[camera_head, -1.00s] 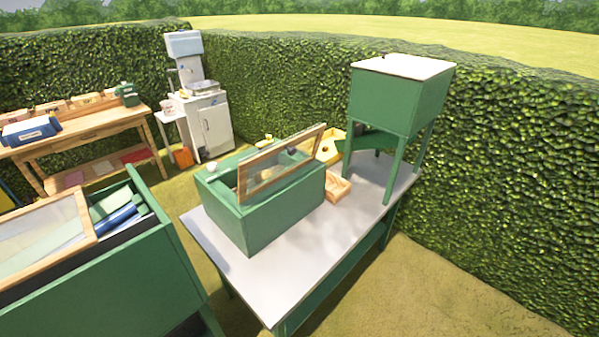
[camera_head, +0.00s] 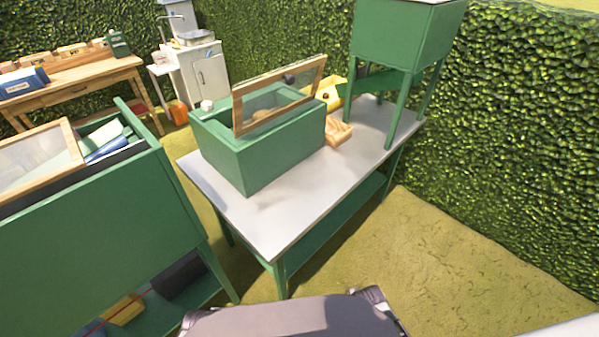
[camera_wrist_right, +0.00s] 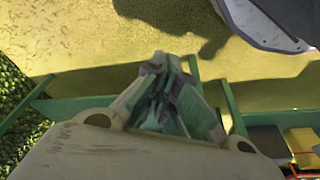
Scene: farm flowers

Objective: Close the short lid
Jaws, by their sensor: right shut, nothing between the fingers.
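A green box (camera_head: 262,157) stands on the grey-topped table. Its wood-framed, clear lid (camera_head: 236,117) is raised and tilted up from the box, so the box is open. A second wood-framed lid (camera_head: 70,142) lies over part of a larger green bin (camera_head: 95,250) at the left. The frames do not settle which one is the short lid. My right gripper (camera_wrist_right: 172,80) shows in the right wrist view, shut and empty, with grass beyond it and no lid near its tips. Neither gripper shows in the head view, and my left gripper is not seen.
The grey table (camera_head: 285,215) has free room in front of the box. A small wooden tray (camera_head: 338,131) and a tall green stand (camera_head: 402,40) are on its right part. A wooden bench (camera_head: 75,78) and a white cabinet (camera_head: 210,75) stand behind. Grass lies front right.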

